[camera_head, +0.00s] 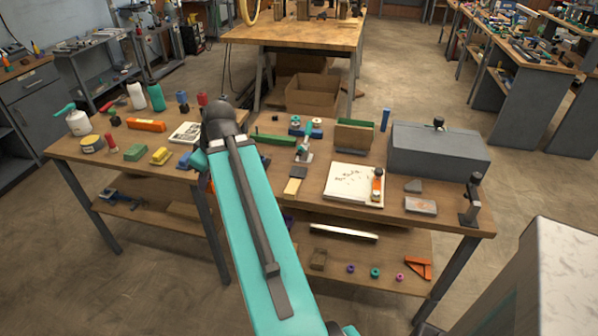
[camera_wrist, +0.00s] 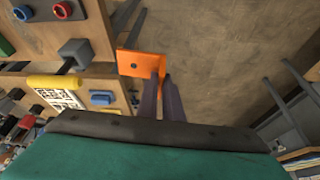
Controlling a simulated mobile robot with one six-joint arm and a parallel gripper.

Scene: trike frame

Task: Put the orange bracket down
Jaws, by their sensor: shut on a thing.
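In the wrist view my gripper (camera_wrist: 160,84) has its two dark fingers on an orange bracket (camera_wrist: 139,65). The bracket is a plate with a small dark hole and a bent-down part at the fingers. It appears in front of a wooden bench edge, with bare floor to its right; its height above either is unclear. Another orange, triangular bracket-like piece (camera_head: 418,268) lies on the lower shelf at the right.
The wooden bench (camera_head: 68,147) carries a yellow block (camera_head: 161,156), a green block (camera_head: 135,152) and an orange level (camera_head: 146,125). The wrist view shows a yellow-handled tool (camera_wrist: 55,81) beside the bracket.

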